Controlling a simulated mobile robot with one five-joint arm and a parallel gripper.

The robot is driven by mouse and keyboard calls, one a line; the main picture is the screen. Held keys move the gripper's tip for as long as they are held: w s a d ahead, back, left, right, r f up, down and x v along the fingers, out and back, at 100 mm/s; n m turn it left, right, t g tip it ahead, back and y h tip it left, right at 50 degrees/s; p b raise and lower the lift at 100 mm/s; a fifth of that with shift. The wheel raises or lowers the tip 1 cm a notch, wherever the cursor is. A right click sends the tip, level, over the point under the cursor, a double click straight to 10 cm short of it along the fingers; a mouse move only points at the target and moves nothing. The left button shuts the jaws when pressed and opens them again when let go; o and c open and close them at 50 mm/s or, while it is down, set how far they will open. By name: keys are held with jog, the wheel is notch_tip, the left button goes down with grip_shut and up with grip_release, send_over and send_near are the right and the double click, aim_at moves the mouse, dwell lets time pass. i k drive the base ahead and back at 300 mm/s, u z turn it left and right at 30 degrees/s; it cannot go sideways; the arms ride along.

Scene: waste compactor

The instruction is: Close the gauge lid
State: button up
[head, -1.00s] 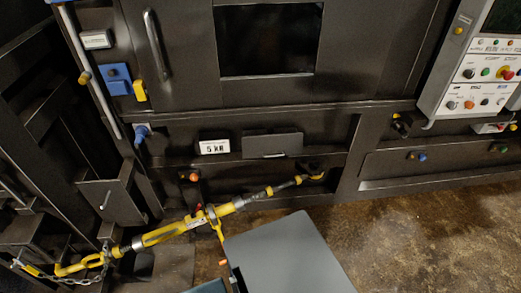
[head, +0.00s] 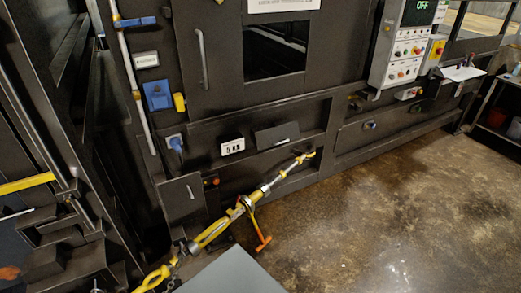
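No thing in view is plainly marked as a gauge. A small dark flap (head: 276,135) with a light strip at its lower edge sits on the lower front of the compactor, right of a white "5 kN" label (head: 232,146). It may be the gauge lid; whether it stands open or shut I cannot tell, and no dial shows. My gripper is not in view.
A yellow turnbuckle (head: 213,231) with an orange handle (head: 262,243) slants across the front below the flap. A control panel (head: 405,50) is at upper right. A dark door (head: 215,55) has a bar handle. The brown floor (head: 380,200) at right is clear.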

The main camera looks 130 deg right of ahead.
aim_at(275, 136)
jog(key=z, duration=0.1)
jog(key=i, duration=0.65)
jog(key=z, duration=4.95)
jog(key=i, duration=1.7)
jog(key=u, duration=0.05)
